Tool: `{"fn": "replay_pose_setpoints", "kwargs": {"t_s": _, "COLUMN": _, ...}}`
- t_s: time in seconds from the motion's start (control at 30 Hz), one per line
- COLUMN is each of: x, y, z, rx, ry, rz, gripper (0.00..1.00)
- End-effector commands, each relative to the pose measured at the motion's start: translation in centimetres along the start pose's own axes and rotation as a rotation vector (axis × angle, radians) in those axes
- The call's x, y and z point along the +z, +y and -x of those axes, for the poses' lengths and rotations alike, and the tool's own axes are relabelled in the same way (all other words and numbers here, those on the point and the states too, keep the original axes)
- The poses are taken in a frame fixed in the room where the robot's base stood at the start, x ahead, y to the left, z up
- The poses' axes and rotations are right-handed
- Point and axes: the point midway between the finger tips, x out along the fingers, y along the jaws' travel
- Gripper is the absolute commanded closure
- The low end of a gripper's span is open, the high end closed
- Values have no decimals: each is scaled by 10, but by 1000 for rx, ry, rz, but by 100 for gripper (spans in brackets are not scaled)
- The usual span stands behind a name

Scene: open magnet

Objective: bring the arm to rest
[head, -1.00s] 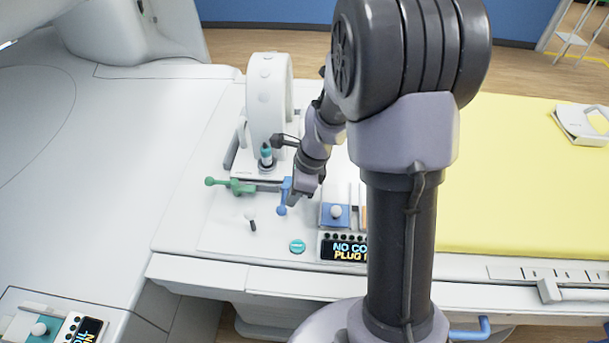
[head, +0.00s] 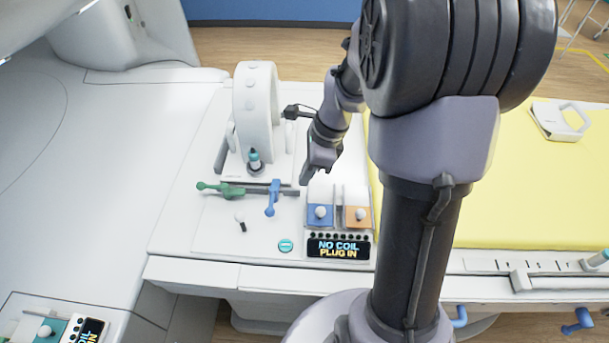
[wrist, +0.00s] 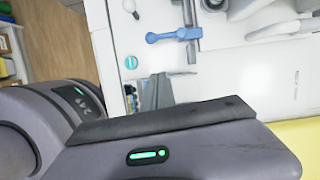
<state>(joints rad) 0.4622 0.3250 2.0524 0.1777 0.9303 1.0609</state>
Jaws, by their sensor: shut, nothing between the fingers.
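My arm reaches over the patient table, bent at a large dark joint in the head view. My gripper (head: 305,180) is shut and empty, pointing down just above the white board, behind the blue and orange socket blocks. It looks apart from the blue lever (head: 272,198) on its left, though the exact gap is hard to tell. In the wrist view, grey parts of my own arm fill the lower half, and the blue lever (wrist: 175,35) shows above them.
A green lever (head: 220,189) lies left of the blue one. The display (head: 338,248) reads "NO COIL PLUG IN". A yellow mattress (head: 500,190) lies to the right.

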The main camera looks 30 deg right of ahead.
Motion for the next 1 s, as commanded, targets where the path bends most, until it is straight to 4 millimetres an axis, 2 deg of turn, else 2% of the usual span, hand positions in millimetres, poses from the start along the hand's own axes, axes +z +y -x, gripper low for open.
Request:
{"fn": "replay_pose_setpoints", "kwargs": {"t_s": 0.2, "x": 0, "y": 0, "z": 0, "rx": 0, "ry": 0, "rz": 2, "gripper": 100}}
{"fn": "replay_pose_setpoints", "kwargs": {"t_s": 0.27, "x": 6, "y": 4, "z": 3, "rx": -10, "ry": 2, "rz": 44, "gripper": 100}}
{"fn": "replay_pose_setpoints", "kwargs": {"t_s": 0.3, "x": 14, "y": 11, "z": 10, "rx": -28, "ry": 7, "rz": 121, "gripper": 100}}
{"fn": "replay_pose_setpoints", "kwargs": {"t_s": 0.37, "x": 35, "y": 31, "z": 25, "rx": -71, "ry": 21, "rz": 321, "gripper": 100}}
{"fn": "replay_pose_setpoints", "kwargs": {"t_s": 0.4, "x": 49, "y": 52, "z": 36, "rx": -106, "ry": 36, "rz": 495, "gripper": 100}}
{"fn": "replay_pose_setpoints", "kwargs": {"t_s": 0.47, "x": 67, "y": 88, "z": 49, "rx": -160, "ry": 64, "rz": 773, "gripper": 100}}
{"fn": "replay_pose_setpoints", "kwargs": {"t_s": 0.5, "x": 75, "y": 112, "z": 55, "rx": -195, "ry": 85, "rz": 950, "gripper": 100}}
{"fn": "replay_pose_setpoints", "kwargs": {"t_s": 0.6, "x": 82, "y": 163, "z": 62, "rx": -275, "ry": 146, "rz": 1334, "gripper": 100}}
{"fn": "replay_pose_setpoints", "kwargs": {"t_s": 0.7, "x": 81, "y": 195, "z": 62, "rx": -333, "ry": 197, "rz": 1591, "gripper": 100}}
{"fn": "replay_pose_setpoints", "kwargs": {"t_s": 0.8, "x": 79, "y": 208, "z": 63, "rx": -359, "ry": 226, "rz": 1710, "gripper": 100}}
{"fn": "replay_pose_setpoints", "kwargs": {"t_s": 1.0, "x": 79, "y": 210, "z": 64, "rx": -361, "ry": 231, "rz": 1730, "gripper": 100}}
